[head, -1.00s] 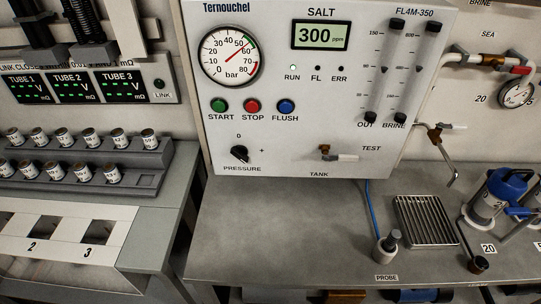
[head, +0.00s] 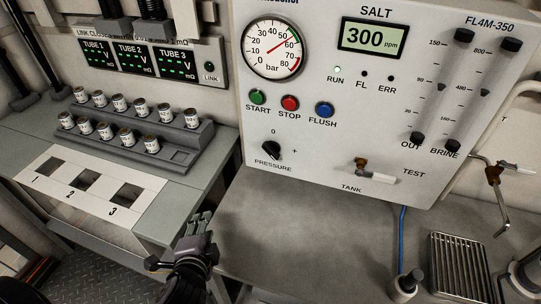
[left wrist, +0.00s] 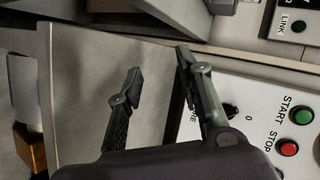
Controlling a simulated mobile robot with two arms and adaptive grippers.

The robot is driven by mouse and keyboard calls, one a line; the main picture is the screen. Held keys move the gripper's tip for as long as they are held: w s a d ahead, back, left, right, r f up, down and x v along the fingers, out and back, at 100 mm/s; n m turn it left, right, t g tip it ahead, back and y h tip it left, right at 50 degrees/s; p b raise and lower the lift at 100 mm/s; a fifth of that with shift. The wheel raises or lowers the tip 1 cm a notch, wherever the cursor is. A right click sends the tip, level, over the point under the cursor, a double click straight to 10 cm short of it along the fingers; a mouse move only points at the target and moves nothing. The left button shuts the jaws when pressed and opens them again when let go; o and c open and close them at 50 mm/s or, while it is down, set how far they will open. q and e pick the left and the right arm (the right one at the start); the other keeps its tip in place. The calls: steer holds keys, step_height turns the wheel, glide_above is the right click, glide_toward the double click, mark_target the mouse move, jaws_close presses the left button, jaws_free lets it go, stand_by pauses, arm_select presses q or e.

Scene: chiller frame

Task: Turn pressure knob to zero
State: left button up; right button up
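The black pressure knob (head: 271,149) is on the lower left of the white control panel (head: 330,130), below a "0" mark and left of a "+" mark. I cannot tell its exact setting. The round pressure gauge (head: 272,49) above has its needle pointing up and right. My left gripper (head: 198,221) is below and left of the knob, in front of the panel, apart from it. In the left wrist view its two fingers (left wrist: 159,62) are spread with nothing between them. The knob (left wrist: 231,110) shows there just beyond the right finger, partly hidden. My right gripper is not in view.
A tank valve (head: 372,173) with a white handle sticks out right of the knob. Start (head: 257,97), stop (head: 290,103) and flush (head: 324,110) buttons sit above it. A vial rack (head: 140,130) stands at left. The grey counter (head: 290,230) below the panel is mostly clear.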

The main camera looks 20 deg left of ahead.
arm_select(q)
steer(key=w+d+r+m+t+h, duration=0.1)
steer(key=w+d+r+m+t, duration=0.3)
steer(key=m, duration=0.4)
steer(key=m+t+h, duration=0.3)
steer(key=m+h, duration=0.1)
steer(key=m, duration=0.5)
glide_toward(269, 154)
steer(key=shift+n, duration=0.3)
steer(key=w+p, duration=0.1)
steer(key=w, duration=0.1)
steer(key=w+p, duration=0.2)
steer(key=w, duration=0.1)
steer(key=w+p, duration=0.1)
steer(key=w, duration=0.1)
steer(key=shift+w+d+r+p, duration=0.2)
steer(key=shift+w+r+p, duration=0.15)
steer(key=shift+p, duration=0.05)
steer(key=shift+w, duration=0.65)
steer(key=shift+f, duration=0.1)
steer(key=shift+c, duration=0.2)
jaws_close()
